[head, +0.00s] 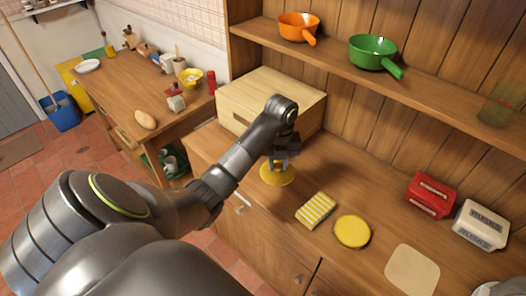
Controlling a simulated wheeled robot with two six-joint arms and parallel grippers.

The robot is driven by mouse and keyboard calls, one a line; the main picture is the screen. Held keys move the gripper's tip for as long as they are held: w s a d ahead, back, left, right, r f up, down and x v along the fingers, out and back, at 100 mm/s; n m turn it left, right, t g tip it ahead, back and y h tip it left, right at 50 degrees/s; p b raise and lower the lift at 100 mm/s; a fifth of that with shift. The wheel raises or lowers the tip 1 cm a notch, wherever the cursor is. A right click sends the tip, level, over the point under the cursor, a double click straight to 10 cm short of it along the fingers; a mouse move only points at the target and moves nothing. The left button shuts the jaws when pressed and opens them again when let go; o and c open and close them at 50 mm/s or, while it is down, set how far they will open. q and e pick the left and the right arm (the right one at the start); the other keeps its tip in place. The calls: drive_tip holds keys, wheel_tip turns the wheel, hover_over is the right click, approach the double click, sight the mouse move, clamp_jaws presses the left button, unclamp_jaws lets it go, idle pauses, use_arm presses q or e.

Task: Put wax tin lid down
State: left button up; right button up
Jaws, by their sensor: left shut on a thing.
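My left gripper (281,163) reaches in from the left over the wooden counter (325,178). It points down and is shut on a round yellow lid (273,176), whose middle is partly hidden by the fingers. The lid looks level and close to the counter top near its front edge; I cannot tell whether it touches. A round yellow tin (352,232) sits on the counter to the right, apart from the lid. My right gripper is out of view.
A yellow striped sponge (316,210) lies between lid and tin. A wooden bread box (270,98) stands behind the gripper. A red container (430,195), a white container (480,225) and a pale flat board (412,270) are at the right. A shelf (350,65) with pans hangs above.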

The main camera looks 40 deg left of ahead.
sight(279, 169)
use_arm(q)
drive_tip(key=shift+a+f, duration=0.1)
drive_tip(key=shift+f, duration=0.15)
drive_tip(key=f+b, duration=0.5)
drive_tip(key=shift+d, duration=0.3)
drive_tip(key=shift+f, duration=0.15)
wheel_tip(279, 169, down, 3)
drive_tip(key=shift+f+p, duration=0.1)
drive_tip(key=shift+p, duration=0.45)
drive_tip(key=shift+f, duration=0.3)
drive_tip(key=shift+a+f, duration=0.1)
drive_tip(key=shift+f, duration=0.1)
drive_tip(key=shift+f, duration=0.1)
drive_tip(key=o, duration=0.8)
drive_tip(key=shift+o, duration=0.8)
